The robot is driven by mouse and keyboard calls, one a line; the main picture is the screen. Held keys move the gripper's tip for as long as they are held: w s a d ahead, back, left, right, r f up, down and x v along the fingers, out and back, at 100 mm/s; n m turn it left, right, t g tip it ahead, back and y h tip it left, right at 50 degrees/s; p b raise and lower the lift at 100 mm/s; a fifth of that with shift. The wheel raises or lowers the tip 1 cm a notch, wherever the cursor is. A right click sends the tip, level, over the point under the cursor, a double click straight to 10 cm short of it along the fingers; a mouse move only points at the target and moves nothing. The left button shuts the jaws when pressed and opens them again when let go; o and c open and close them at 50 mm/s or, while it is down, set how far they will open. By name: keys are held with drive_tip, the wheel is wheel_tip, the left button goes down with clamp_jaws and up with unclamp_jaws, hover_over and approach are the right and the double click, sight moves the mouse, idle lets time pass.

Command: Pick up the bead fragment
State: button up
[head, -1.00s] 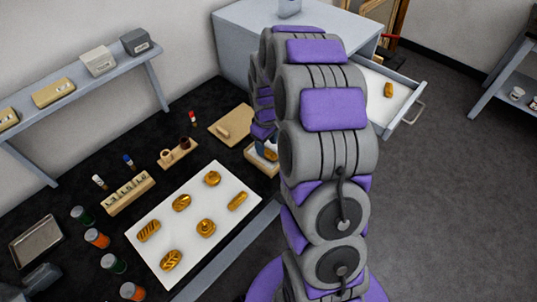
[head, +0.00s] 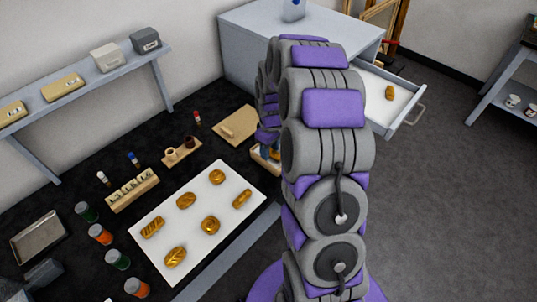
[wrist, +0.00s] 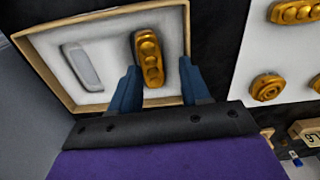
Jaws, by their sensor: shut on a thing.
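The bead fragment (wrist: 149,58) is a gold, elongated piece with a row of round bosses. In the wrist view it is over the white lining of a shallow tan box (wrist: 41,65). My gripper (wrist: 159,66) has its blue fingers on either side of the fragment's near part and is shut on it. I cannot tell whether the fragment touches the lining or is slightly raised. A pale grey elongated piece (wrist: 82,66) lies left of it in the box. In the head view my arm hides most of the gripper and box.
A white board (head: 160,205) with several gold fragments lies left of the arm. An open drawer (head: 405,101) with a gold piece (head: 390,93) is at the right of the grey cabinet (head: 265,55). Jars (head: 118,260) and small wooden holders (head: 132,190) stand farther left.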

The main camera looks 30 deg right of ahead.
drive_tip(key=shift+s+d+f, duration=0.4)
drive_tip(key=shift+s+f, duration=0.05)
drive_tip(key=shift+f, duration=0.3)
drive_tip(key=shift+c, duration=1.3)
drive_tip(key=shift+w+d+f, duration=0.1)
drive_tip(key=shift+w+d, duration=0.15)
drive_tip(key=shift+d, duration=0.1)
clamp_jaws()
drive_tip(key=shift+w+d, duration=0.15)
drive_tip(key=shift+d, duration=0.2)
drive_tip(key=shift+w+a+r, duration=0.35)
drive_tip(key=shift+a+r, duration=0.05)
drive_tip(key=shift+a, duration=0.05)
drive_tip(key=r, duration=0.1)
drive_tip(key=r+p, duration=0.1)
drive_tip(key=r, duration=0.1)
drive_tip(key=shift+a+r, duration=0.2)
drive_tip(key=shift+a, duration=0.2)
drive_tip(key=shift+s+d+r+p, duration=0.1)
drive_tip(key=shift+s+r+p, duration=0.1)
drive_tip(key=shift+p, duration=0.15)
drive_tip(key=s+a+r+p, duration=0.1)
drive_tip(key=s+a+p, duration=0.1)
drive_tip(key=s+a, duration=0.6)
drive_tip(key=shift+s+a+r+p, duration=0.15)
drive_tip(key=shift+s+a+p, duration=0.2)
drive_tip(key=shift+s, duration=2.05)
